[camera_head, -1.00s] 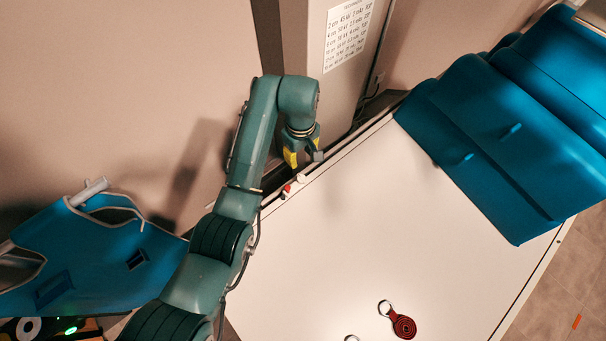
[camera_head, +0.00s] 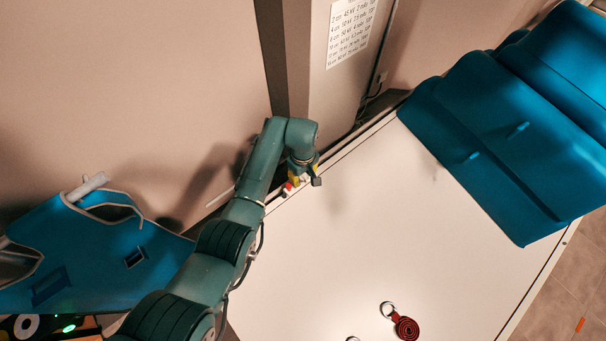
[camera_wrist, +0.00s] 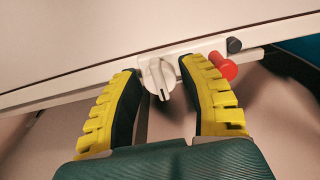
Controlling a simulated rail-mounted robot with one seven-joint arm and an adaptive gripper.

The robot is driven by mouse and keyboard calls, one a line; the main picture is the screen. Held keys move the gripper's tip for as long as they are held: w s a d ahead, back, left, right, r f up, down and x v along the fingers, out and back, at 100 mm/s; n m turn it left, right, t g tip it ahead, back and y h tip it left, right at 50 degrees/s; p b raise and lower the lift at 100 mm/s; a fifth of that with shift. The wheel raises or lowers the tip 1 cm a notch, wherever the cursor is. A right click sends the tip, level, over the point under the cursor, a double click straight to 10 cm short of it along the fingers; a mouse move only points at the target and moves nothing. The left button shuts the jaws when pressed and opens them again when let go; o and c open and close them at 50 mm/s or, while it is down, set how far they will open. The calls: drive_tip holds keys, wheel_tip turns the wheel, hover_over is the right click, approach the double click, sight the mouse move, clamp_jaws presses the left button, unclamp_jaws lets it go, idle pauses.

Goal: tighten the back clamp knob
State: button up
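The clamp knob (camera_wrist: 158,76) is a white, ridged knob on the rail along the table's edge. In the wrist view it sits between the tips of my gripper (camera_wrist: 157,82), whose two yellow-and-black fingers are apart. A small gap shows on each side of the knob, so I see no grip on it. In the head view my gripper (camera_head: 304,178) is low at the table's back edge and mostly covers the knob. A red knob (camera_wrist: 223,66) sits just right of the right finger; it also shows in the head view (camera_head: 289,187).
The white table (camera_head: 350,250) is mostly clear. A red coiled strap with a ring (camera_head: 405,326) lies near its front. Blue cushions (camera_head: 490,140) cover its right end. A black knob (camera_wrist: 234,45) is beside the red one. A column (camera_head: 335,85) stands behind; a blue apron (camera_head: 90,255) hangs left.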

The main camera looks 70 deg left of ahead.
clamp_jaws()
drive_tip(key=shift+m, duration=0.3)
drive_tip(key=m+p, duration=0.1)
drive_tip(key=m, duration=0.2)
drive_tip(key=m+p, duration=0.1)
drive_tip(key=m, duration=0.4)
drive_tip(key=shift+m, duration=0.4)
drive_tip(key=m, duration=0.4)
drive_tip(key=shift+m, duration=2.2)
